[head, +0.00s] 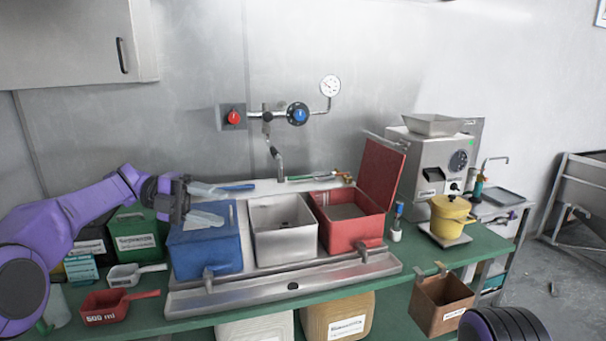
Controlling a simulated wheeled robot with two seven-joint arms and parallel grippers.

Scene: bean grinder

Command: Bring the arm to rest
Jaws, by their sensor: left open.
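My left arm is purple and comes in from the left. Its gripper (206,204) is open, with its two pale fingers pointing right and apart. It is above the blue bin (205,250) and covers part of that bin's top. Nothing shows between the fingers. I cannot tell whether the lower finger touches the bin. My right gripper is not in view; only a dark purple rounded part of mine shows at the bottom right.
A white bin (284,240) and an open red bin (352,232) stand beside the blue one. A red scoop (110,308) and a white scoop (125,275) lie at left. The grinder (433,165) and a yellow pot (449,213) stand at right. Faucet pipes (272,140) rise behind.

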